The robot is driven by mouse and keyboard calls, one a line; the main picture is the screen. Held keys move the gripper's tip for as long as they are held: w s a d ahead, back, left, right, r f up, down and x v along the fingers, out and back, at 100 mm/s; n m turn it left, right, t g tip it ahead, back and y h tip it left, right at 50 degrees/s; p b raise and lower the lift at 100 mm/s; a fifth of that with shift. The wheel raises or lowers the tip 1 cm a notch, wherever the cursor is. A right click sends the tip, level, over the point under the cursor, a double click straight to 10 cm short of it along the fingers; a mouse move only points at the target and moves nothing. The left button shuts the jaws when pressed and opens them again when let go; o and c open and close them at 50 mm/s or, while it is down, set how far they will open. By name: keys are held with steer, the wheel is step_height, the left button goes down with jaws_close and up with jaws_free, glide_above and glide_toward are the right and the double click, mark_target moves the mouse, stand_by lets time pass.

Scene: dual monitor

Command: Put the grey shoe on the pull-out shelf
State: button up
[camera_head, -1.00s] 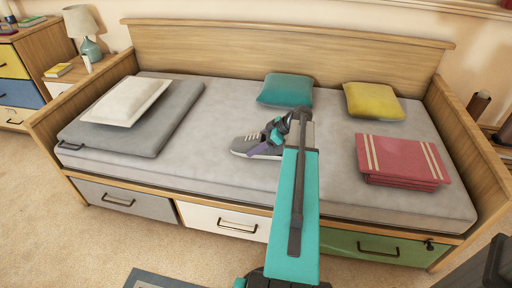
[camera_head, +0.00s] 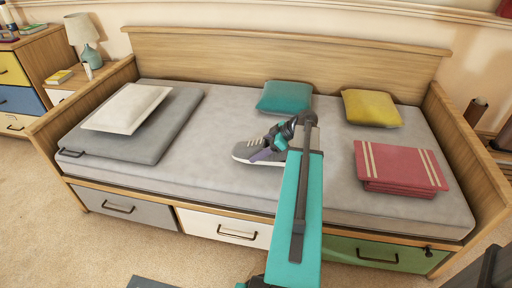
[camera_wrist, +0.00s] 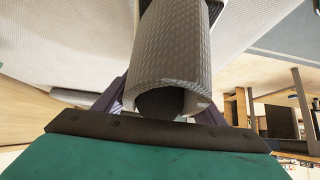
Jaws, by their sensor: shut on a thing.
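The grey shoe (camera_head: 258,151) has a white sole and shows over the middle of the bed in the head view. My gripper (camera_head: 276,145), with purple fingers, is shut on it. In the wrist view the grey woven shoe (camera_wrist: 172,50) is between the fingers (camera_wrist: 165,98), its dark opening toward the camera. I cannot tell whether the sole touches the mattress. No pull-out shelf can be made out for certain. A flat grey slab with a black handle (camera_head: 120,145) lies on the left of the bed, bearing a white cushion (camera_head: 126,106).
The bed (camera_head: 218,110) has raised wooden ends and a backboard. Teal (camera_head: 285,97) and yellow (camera_head: 372,108) cushions and a folded red blanket (camera_head: 400,168) lie on it. Grey, white and green drawers (camera_head: 375,252) below are shut. Carpet (camera_head: 60,235) is clear at front left.

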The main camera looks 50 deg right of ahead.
steer(key=s+a, duration=0.1)
steer(key=s, duration=0.3)
steer(key=s+a+p, duration=0.1)
steer(key=s+a, duration=0.1)
steer(key=s, duration=0.2)
steer(key=s+a+r, duration=0.1)
steer(key=s, duration=0.3)
steer(key=shift+a+r, duration=0.1)
steer(key=shift+a, duration=0.25)
steer(key=shift+w, duration=0.1)
steer(key=w+a+r+m+h+p, duration=0.1)
steer(key=w+a+r+p, duration=0.35)
steer(key=w, duration=0.35)
steer(key=w+a+r+m+t+h+p, duration=0.1)
steer(key=w+a+r+m+p, duration=0.15)
steer(key=w+a+r, duration=0.5)
steer(key=w+a+r+m+h+p, duration=0.1)
steer(key=w+a+r+p, duration=0.35)
steer(key=w, duration=0.55)
steer(key=w+a+r+m+h+p, duration=0.1)
steer(key=w+a+r+p, duration=0.3)
steer(key=a+r, duration=0.5)
steer(key=w+a+r+m+p, duration=0.1)
steer(key=w+a+r+p, duration=0.2)
steer(key=w+a+r, duration=0.4)
steer(key=a+r, duration=0.2)
steer(key=a, duration=0.5)
steer(key=shift+w+a+h+p, duration=0.2)
steer(key=shift+w+h+p, duration=0.15)
steer(key=shift+h+p, duration=0.05)
